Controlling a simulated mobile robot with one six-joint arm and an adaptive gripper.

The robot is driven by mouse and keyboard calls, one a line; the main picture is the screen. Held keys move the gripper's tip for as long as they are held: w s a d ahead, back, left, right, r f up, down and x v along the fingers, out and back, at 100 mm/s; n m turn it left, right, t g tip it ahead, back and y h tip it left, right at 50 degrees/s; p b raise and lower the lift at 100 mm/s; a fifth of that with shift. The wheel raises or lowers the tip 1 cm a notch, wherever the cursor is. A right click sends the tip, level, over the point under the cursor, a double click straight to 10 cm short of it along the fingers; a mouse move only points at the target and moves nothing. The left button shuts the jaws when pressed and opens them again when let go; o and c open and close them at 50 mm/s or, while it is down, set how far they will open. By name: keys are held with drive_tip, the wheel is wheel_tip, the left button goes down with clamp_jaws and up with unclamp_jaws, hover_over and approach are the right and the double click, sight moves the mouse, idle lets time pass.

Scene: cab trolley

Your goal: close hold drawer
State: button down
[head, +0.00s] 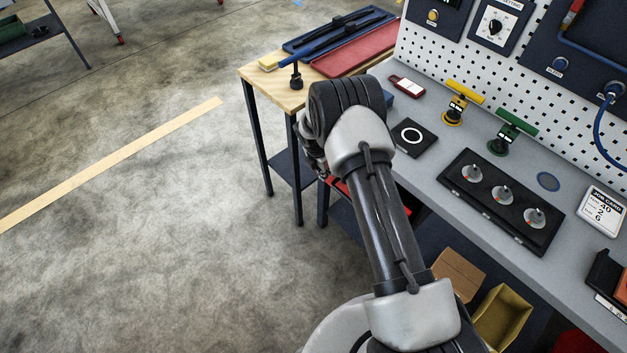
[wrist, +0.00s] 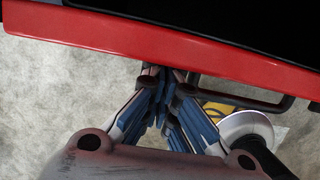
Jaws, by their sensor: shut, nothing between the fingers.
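The hold drawer shows in the wrist view as a red front (wrist: 110,36) with a dark space behind its top edge, so it stands open. A black bar handle (wrist: 245,98) juts out from the front. My gripper (wrist: 163,76) is shut and empty, its blue-grey fingers pointing at the drawer front beside the left end of the handle. I cannot tell whether the tips touch the front.
The grey bench (head: 455,160) holds a black panel with three knobs (head: 502,195) and yellow and green handled tools. A wooden side table (head: 285,90) with a red tray (head: 352,52) stands beyond my arm. Open bins (head: 500,318) sit below the bench.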

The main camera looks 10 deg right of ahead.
drive_tip(key=shift+w+d+b, duration=0.25)
drive_tip(key=shift+w+d, duration=0.5)
drive_tip(key=shift+d, duration=0.35)
drive_tip(key=shift+w+d+b, duration=0.25)
drive_tip(key=shift+w+d, duration=0.5)
drive_tip(key=shift+d, duration=0.35)
drive_tip(key=s+a+r+p, duration=0.3)
drive_tip(key=a+r, duration=0.2)
drive_tip(key=r, duration=0.4)
drive_tip(key=shift+s+a+r, duration=0.25)
drive_tip(key=shift+s+r, duration=0.1)
